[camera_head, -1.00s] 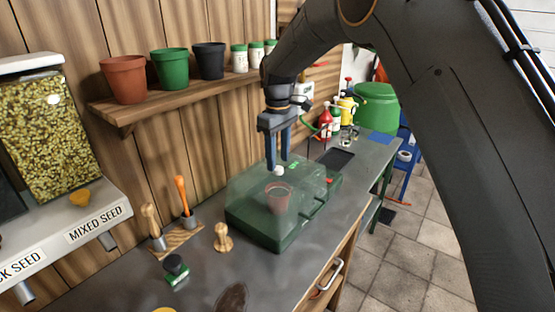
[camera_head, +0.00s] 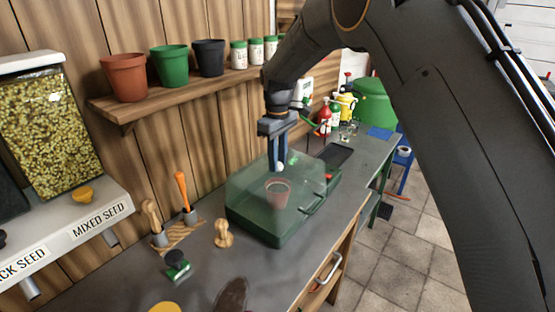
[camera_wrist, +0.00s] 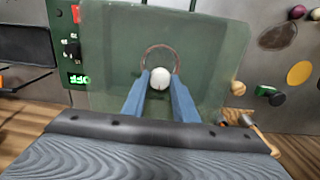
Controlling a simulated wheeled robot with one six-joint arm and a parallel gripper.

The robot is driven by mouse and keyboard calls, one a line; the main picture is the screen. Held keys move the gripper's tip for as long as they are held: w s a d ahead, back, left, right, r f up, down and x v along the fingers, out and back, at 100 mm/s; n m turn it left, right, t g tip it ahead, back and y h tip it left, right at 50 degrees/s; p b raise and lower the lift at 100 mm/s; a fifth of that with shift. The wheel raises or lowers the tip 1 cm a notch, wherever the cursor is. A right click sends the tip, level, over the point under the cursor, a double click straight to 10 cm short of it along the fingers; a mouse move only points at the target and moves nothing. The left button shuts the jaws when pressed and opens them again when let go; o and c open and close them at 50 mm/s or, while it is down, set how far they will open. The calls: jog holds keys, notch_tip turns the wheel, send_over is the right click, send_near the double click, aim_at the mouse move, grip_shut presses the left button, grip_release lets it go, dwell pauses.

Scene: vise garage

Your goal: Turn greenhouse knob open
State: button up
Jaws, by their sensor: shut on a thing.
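The greenhouse (camera_head: 300,228) is a green box with a clear lid on the grey workbench, with a terracotta pot (camera_head: 277,195) inside. A white round knob (camera_head: 279,167) sits on top of the lid. In the wrist view the knob (camera_wrist: 160,78) lies between the two blue fingertips. My gripper (camera_head: 278,164) points straight down and is shut on the knob; it also shows in the wrist view (camera_wrist: 160,84). The lid looks closed.
A wooden stamp (camera_head: 223,233) and a green-based stamp (camera_head: 177,265) stand left of the greenhouse. A shelf (camera_head: 140,112) with pots is on the wall behind. A dark tray (camera_head: 336,155) lies to the right.

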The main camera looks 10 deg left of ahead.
jog(key=shift+m, duration=0.4)
jog(key=m+b, duration=0.1)
jog(key=m, duration=0.2)
jog(key=shift+m, duration=0.4)
jog(key=m+b, duration=0.1)
jog(key=m, duration=0.3)
jog(key=shift+m, duration=0.3)
jog(key=m, duration=0.4)
jog(key=shift+r, duration=0.1)
jog(key=m, duration=0.4)
jog(key=shift+m, duration=0.4)
jog(key=o, duration=1.1)
jog(key=shift+c, duration=0.2)
jog(key=shift+r+b, duration=1.4)
jog(key=shift+r, duration=2.45)
